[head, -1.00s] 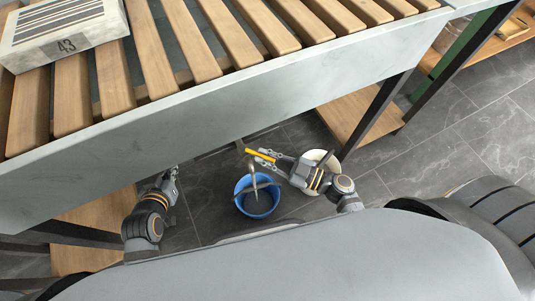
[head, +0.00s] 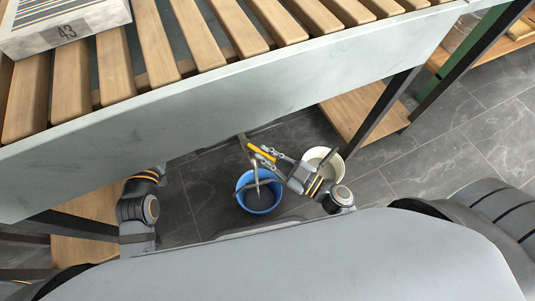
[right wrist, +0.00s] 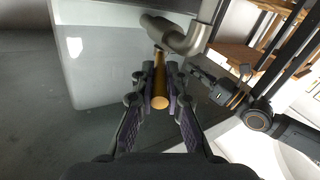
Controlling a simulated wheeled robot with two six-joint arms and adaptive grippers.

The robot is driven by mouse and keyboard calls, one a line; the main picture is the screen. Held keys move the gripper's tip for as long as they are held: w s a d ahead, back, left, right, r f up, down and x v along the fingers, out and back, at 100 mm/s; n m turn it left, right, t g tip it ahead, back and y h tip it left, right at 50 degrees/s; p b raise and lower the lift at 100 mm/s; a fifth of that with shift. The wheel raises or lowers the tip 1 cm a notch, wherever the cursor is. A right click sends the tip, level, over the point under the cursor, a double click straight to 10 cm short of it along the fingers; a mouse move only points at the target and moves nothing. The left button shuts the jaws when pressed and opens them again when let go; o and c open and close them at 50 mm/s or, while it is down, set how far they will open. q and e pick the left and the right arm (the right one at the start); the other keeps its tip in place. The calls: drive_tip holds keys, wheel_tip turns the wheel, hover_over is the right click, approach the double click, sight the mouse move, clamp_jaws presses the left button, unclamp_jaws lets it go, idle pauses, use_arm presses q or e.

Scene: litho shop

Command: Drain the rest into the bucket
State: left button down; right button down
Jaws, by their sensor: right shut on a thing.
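A blue bucket (head: 241,203) stands on the floor below the slatted table. A grey metal pipe (head: 242,139) comes out from under the table above it, and it also shows as a thick elbow in the right wrist view (right wrist: 190,40). A thin pale streak runs down into the bucket; I cannot tell whether it is liquid or pipe. My right gripper (head: 262,157) is shut on the yellow lever (right wrist: 160,98) at the pipe. My left arm reaches under the table edge, which hides its gripper in the head view. My left gripper (right wrist: 200,77) shows small in the right wrist view.
A cream bucket (head: 334,168) stands on the floor just right of my right gripper. The table's pale side rail (head: 220,105) overhangs the work, with dark legs (head: 383,105) and a wooden lower shelf (head: 350,107). Tiled floor (head: 430,150) is clear to the right.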

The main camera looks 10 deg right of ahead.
drive_tip(key=c, duration=1.4)
unclamp_jaws()
drive_tip(key=shift+o, duration=0.2)
drive_tip(key=v, duration=1.2)
